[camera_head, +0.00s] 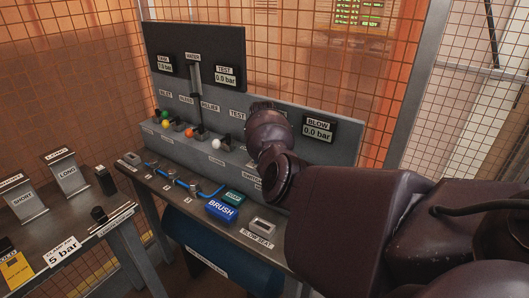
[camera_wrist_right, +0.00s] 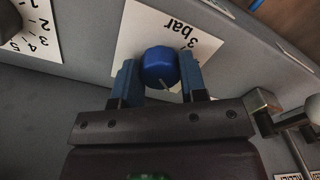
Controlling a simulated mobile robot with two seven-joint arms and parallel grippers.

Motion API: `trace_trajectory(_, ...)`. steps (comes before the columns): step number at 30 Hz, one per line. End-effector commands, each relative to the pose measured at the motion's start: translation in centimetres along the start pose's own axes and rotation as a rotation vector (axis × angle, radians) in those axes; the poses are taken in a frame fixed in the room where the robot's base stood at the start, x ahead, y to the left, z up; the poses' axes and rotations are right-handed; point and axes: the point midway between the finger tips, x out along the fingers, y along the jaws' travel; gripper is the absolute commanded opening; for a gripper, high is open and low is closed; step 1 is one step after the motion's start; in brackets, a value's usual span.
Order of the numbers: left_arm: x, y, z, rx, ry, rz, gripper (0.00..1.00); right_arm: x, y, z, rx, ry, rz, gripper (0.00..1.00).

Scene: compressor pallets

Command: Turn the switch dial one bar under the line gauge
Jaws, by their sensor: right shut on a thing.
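In the right wrist view a round blue knob (camera_wrist_right: 158,68) with a small pale mark on its rim stands on a white plate (camera_wrist_right: 200,22) printed "3 bar". My right gripper (camera_wrist_right: 160,80) has one blue finger on each side of the knob and is shut on it. A dark dial (camera_wrist_right: 8,22) on a numbered white scale shows partly at the left edge; its pointer is unclear. In the head view my right wrist covers the knob and fingers at the grey panel (camera_head: 290,112). My left gripper is not in view.
The panel carries a "TEST" display (camera_head: 227,77) and a "BLOW" display (camera_head: 318,128), both reading 0.0 bar, and a left display (camera_head: 164,63) that is hard to read. Coloured ball handles (camera_head: 190,132) line its ledge. A blue "BRUSH" block (camera_head: 221,210) lies in front.

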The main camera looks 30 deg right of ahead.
Motion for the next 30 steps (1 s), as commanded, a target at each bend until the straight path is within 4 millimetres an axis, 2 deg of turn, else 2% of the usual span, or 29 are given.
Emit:
trace_trajectory(1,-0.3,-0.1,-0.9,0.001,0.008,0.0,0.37,-0.2,0.2,0.1,-0.041,-0.004,0.003,0.15)
trace_trajectory(3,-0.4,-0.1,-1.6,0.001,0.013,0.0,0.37,-0.2,0.2,0.1,-0.097,-0.003,0.003,0.15)
trace_trajectory(12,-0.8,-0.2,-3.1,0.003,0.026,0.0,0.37,0.0,0.1,0.1,-0.281,-0.004,0.002,0.15)
trace_trajectory(30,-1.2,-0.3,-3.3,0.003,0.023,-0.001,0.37,0.1,0.1,0.0,-0.369,-0.001,0.001,0.15)
